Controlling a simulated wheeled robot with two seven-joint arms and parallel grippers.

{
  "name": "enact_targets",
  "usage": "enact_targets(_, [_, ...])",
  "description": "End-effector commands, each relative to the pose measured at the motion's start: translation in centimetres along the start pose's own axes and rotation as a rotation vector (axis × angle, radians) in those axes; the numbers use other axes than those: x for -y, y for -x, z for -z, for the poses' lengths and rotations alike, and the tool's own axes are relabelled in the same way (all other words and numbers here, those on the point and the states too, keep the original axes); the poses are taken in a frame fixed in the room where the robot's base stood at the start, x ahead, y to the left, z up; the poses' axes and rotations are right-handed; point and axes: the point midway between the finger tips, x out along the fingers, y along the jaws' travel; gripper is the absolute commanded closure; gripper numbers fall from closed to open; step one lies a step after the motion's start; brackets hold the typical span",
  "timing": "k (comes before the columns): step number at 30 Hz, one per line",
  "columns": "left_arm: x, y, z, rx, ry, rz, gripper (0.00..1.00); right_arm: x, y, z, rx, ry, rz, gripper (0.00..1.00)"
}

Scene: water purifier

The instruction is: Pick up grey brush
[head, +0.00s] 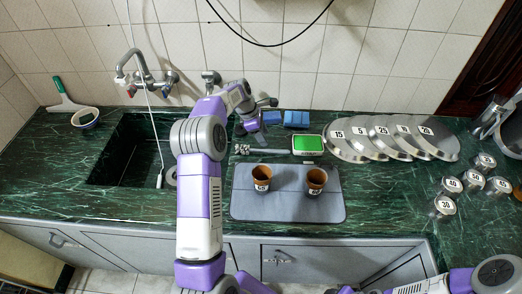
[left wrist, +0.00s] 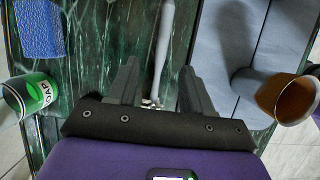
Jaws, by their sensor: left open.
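The grey brush (head: 268,151) lies on the green counter just behind the grey mat, its bristle head (head: 242,149) to the left and its handle to the right. My left gripper (head: 262,142) is over the counter at the brush. In the left wrist view the gripper (left wrist: 158,68) is open, and the brush handle (left wrist: 164,32) runs up between and beyond the fingers. The pale bristle end lies near the gripper's base. Whether the fingers are level with the handle is unclear. My right arm (head: 440,284) shows at the bottom right; its gripper is not clear.
Two brown cups (head: 262,178) (head: 315,182) stand on the grey mat (head: 290,212). A blue sponge (head: 297,118) and a green-topped item (head: 308,144) are close by. The soap container (left wrist: 33,95) stands left in the wrist view. Numbered plates (head: 345,140) are right, the sink (head: 135,155) left.

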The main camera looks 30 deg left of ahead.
Motion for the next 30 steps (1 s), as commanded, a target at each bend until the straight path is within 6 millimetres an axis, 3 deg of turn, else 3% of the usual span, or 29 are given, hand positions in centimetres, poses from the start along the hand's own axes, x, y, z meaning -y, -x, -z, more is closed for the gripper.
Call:
enact_targets(11, [0.2, -3.5, 0.1, 0.001, -0.001, 0.002, 0.5, -0.4, -1.1, 0.1, -0.001, 0.0, 0.0, 0.5])
enact_targets(19, [0.5, -7.5, 0.1, 0.001, -0.001, 0.002, 0.5, -0.9, -2.3, 0.2, -0.001, 0.0, 0.0, 0.5])
enact_targets(27, [0.5, -7.8, 0.1, 0.0, 0.0, 0.0, 0.5, -0.8, -2.3, 0.2, -0.001, 0.001, 0.0, 0.5])
enact_targets(30, [0.5, -7.8, 0.1, 0.0, -0.001, 0.0, 0.65, -0.8, -2.3, 0.2, -0.001, 0.001, 0.0, 0.5])
